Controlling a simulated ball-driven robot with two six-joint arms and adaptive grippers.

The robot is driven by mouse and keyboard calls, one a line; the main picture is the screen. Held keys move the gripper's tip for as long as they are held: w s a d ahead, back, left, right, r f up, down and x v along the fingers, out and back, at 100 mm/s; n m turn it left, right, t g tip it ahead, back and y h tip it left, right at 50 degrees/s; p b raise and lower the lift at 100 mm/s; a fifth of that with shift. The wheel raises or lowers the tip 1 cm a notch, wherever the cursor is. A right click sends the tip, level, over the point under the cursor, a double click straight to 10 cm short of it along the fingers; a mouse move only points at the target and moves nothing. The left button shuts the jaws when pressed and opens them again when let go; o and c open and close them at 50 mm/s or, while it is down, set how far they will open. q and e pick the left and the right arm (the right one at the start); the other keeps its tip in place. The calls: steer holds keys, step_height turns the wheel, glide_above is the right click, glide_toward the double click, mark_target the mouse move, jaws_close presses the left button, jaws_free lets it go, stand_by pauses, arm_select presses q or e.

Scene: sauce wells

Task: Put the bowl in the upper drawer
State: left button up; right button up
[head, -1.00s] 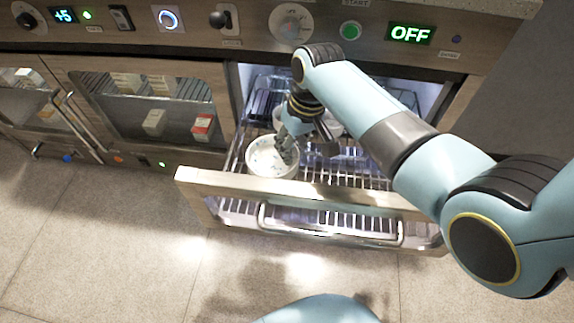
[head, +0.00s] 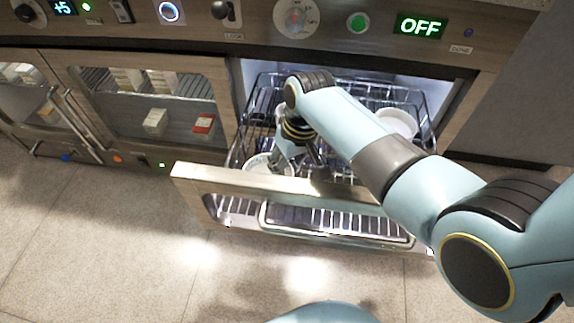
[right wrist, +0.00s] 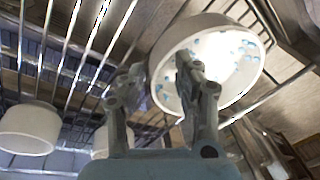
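The white bowl with blue marks (head: 258,162) is low in the pulled-out wire-rack drawer (head: 250,182), at its front left. The drawer's wooden front hides its lower part. In the right wrist view the bowl (right wrist: 235,75) is tilted, its patterned inside showing. My right gripper (head: 305,158) is at the bowl's right side, partly hidden by my arm. In the right wrist view my right gripper (right wrist: 158,72) has its fingers apart, one over the bowl's inside and one outside its wall. Contact is unclear. My left gripper is out of view.
Another white bowl (head: 397,122) stands at the rack's right. White dishes also show in the right wrist view, one at the left (right wrist: 28,128). A closed glass-fronted cabinet (head: 150,100) is left of the drawer. A control panel (head: 330,22) runs above. The floor in front is clear.

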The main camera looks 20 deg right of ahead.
steer(key=shift+o, duration=0.8)
steer(key=shift+r, duration=0.45)
arm_select(q)
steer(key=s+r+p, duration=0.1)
steer(key=p, duration=0.1)
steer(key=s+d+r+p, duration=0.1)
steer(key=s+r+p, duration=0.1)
steer(key=p, duration=0.1)
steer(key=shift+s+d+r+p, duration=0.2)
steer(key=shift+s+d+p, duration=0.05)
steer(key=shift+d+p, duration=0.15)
arm_select(e)
step_height(320, 180, up, 11)
steer(key=s+d, duration=0.1)
steer(key=shift+d, duration=0.4)
